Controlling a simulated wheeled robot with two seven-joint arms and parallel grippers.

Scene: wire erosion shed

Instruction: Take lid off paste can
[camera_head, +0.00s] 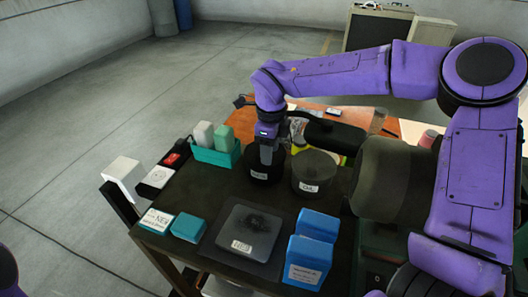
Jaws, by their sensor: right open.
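My right gripper (266,151) reaches down from above onto a black round can (264,176) with a small white label, at the middle of the dark table. Its jaws are open, with the fingertips at the can's top; whether they touch it I cannot tell. The gripper hides much of the top, so I cannot see the lid clearly. Just to the right stands a wider grey can (315,172) with a flat top and a white label. The labels are too small to read, so I cannot tell which is the paste can. My left gripper is out of view.
A teal holder (216,153) with two blocks stands left of the black can. A grey labelled square (245,232) on a dark mat and blue boxes (313,242) are at the front. Small teal boxes (188,227) sit front left. An orange-brown table (243,118) lies behind.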

